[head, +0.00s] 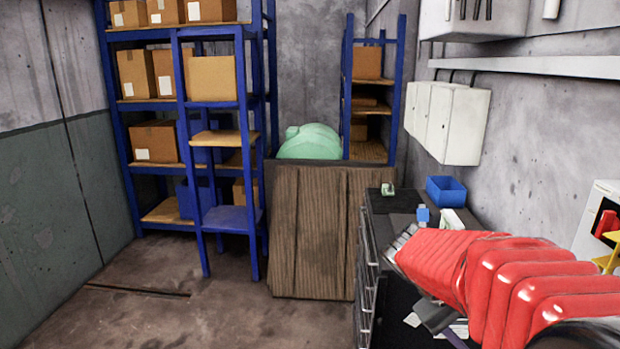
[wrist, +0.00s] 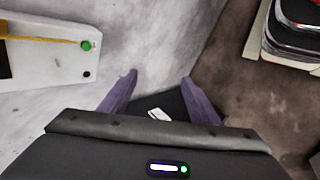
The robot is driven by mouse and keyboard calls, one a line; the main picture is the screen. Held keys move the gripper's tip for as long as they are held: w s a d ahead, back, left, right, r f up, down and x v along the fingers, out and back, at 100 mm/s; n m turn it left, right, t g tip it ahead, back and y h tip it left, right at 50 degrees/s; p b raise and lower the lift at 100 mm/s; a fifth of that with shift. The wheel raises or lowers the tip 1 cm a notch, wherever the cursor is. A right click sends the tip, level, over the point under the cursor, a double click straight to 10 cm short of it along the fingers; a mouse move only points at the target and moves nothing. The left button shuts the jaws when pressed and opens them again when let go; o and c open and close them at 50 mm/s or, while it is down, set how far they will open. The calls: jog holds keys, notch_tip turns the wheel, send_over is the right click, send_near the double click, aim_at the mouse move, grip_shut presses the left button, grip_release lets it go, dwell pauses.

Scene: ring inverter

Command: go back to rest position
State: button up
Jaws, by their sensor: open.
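In the wrist view, the two purple fingers of my gripper (wrist: 159,76) are spread apart. Nothing is held between them. A dark surface with a small white piece on it shows behind the fingers, near their base. In the head view, my red-sleeved arm reaches in from the right, over the dark workbench (head: 378,205). I cannot make out the gripper's fingertips clearly there.
A blue bin (head: 446,190) and a small green-and-white item (head: 388,189) stand on the bench. A wooden crate (head: 312,230) holds a pale green object (head: 310,142). Blue shelving (head: 187,110) with boxes stands left. A white panel (head: 597,222) is at right. Floor (head: 190,315) at left is clear.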

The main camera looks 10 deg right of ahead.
jog(key=s+a+t+y, duration=0.3)
jog(key=s+a+y, duration=0.1)
jog(key=a, duration=0.8)
jog(key=s+a+r+t+y, duration=0.1)
jog(key=s+a+t+y, duration=0.2)
jog(key=a, duration=0.8)
jog(key=shift+s+a+r+t+y, duration=0.25)
jog(key=shift+s+a+t+y, duration=0.2)
jog(key=shift+s, duration=0.9)
